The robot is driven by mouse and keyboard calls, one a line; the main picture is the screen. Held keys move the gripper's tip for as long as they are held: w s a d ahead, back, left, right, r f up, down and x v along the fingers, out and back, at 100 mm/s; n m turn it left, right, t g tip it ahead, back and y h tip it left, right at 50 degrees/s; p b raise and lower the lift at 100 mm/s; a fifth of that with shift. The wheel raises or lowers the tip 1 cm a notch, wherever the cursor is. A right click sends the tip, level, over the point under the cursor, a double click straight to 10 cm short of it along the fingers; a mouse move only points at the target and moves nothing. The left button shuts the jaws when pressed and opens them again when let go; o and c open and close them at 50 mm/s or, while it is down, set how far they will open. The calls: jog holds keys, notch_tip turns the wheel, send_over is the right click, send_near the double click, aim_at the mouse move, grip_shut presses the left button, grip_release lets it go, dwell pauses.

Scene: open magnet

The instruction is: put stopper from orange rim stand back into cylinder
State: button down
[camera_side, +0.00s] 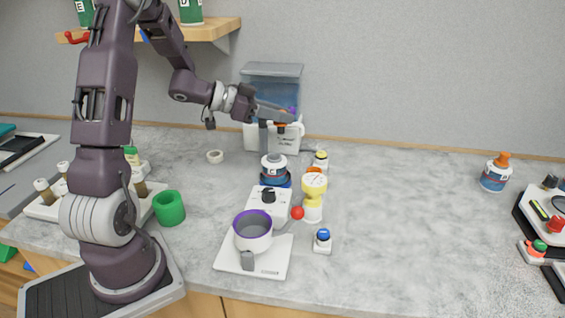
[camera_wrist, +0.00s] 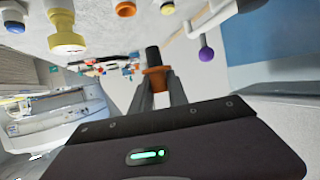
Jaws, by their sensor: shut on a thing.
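My gripper (camera_wrist: 160,92) is shut on a stopper (camera_wrist: 153,56), which has a dark body and an orange-brown collar between the fingers. In the side view my gripper (camera_side: 283,116) is held high over the counter, in front of the white dispenser, and a bit of orange shows at its fingers. A small stand with an orange rim (camera_wrist: 125,9) and dark centre shows at the top of the wrist view, apart from the stopper. I cannot tell which thing is the cylinder.
The dispenser (camera_side: 257,138) has a purple knob (camera_wrist: 206,53). A purple-rimmed pot (camera_side: 252,232) is in front. The counter's right-middle is clear.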

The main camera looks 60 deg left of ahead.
jog(key=f, duration=0.3)
jog(key=s+f, duration=0.1)
jog(key=f, duration=0.2)
jog(key=a+f, duration=0.1)
jog(key=f, duration=0.2)
jog(key=shift+s+f, duration=0.25)
jog(key=shift+f, duration=0.15)
jog(key=c, duration=1.3)
grip_release()
